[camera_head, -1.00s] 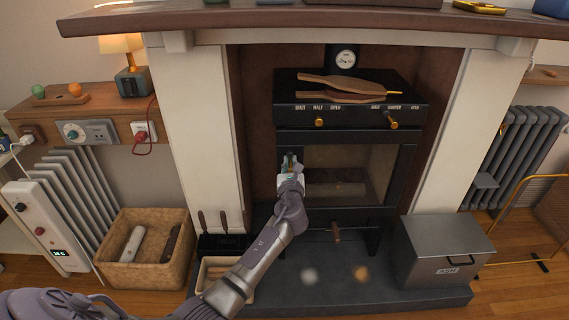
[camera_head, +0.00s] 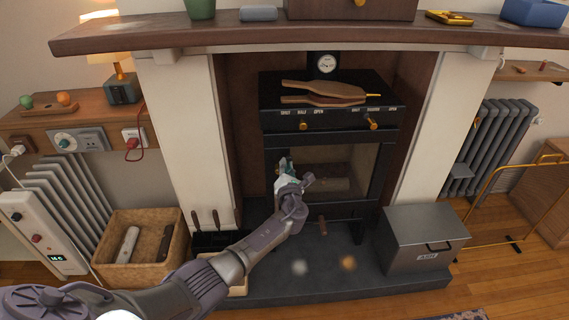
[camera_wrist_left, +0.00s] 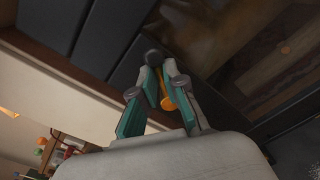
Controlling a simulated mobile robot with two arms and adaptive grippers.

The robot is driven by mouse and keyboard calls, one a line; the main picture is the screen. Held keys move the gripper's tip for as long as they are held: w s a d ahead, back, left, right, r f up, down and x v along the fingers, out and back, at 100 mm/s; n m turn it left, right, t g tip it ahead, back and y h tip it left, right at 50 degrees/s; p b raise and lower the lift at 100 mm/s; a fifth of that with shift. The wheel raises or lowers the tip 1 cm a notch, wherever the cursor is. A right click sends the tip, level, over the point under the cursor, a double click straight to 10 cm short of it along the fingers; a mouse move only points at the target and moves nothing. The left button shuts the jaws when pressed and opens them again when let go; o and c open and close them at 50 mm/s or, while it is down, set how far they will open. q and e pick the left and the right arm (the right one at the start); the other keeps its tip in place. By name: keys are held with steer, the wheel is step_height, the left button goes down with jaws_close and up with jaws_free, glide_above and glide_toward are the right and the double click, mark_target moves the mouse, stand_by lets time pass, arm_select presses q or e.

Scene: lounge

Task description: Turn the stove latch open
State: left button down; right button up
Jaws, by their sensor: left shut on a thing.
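The black stove (camera_head: 330,120) stands in the fireplace, and its glass door (camera_head: 345,160) looks shut. My left gripper (camera_head: 284,166) is at the left side of this door. In the left wrist view the gripper (camera_wrist_left: 154,82) is shut on a brass-coloured latch handle (camera_wrist_left: 167,102), which shows between the teal-padded fingers. A dark round knob (camera_wrist_left: 154,57) shows just beyond the fingertips. In the head view the latch is hidden by my gripper. My right gripper is not in view.
Two brass knobs (camera_head: 303,125) (camera_head: 373,124) are on the stove's upper front, with bellows (camera_head: 325,90) on top. A grey ash box (camera_head: 425,240) stands on the hearth at right. A log basket (camera_head: 145,235) and fire tools (camera_head: 205,222) are at left.

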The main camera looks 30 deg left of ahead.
arm_select(q)
steer(key=shift+w+r, duration=0.2)
steer(key=shift+r, duration=0.2)
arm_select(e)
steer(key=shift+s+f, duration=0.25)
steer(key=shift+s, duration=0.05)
arm_select(q)
steer(key=shift+d, duration=0.1)
steer(key=c, duration=1.4)
jaws_free()
steer(key=shift+o, duration=1)
steer(key=shift+d+f, duration=0.1)
steer(key=shift+f, duration=0.1)
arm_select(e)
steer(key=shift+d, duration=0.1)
arm_select(q)
steer(key=shift+s, duration=0.1)
steer(key=v, duration=1.2)
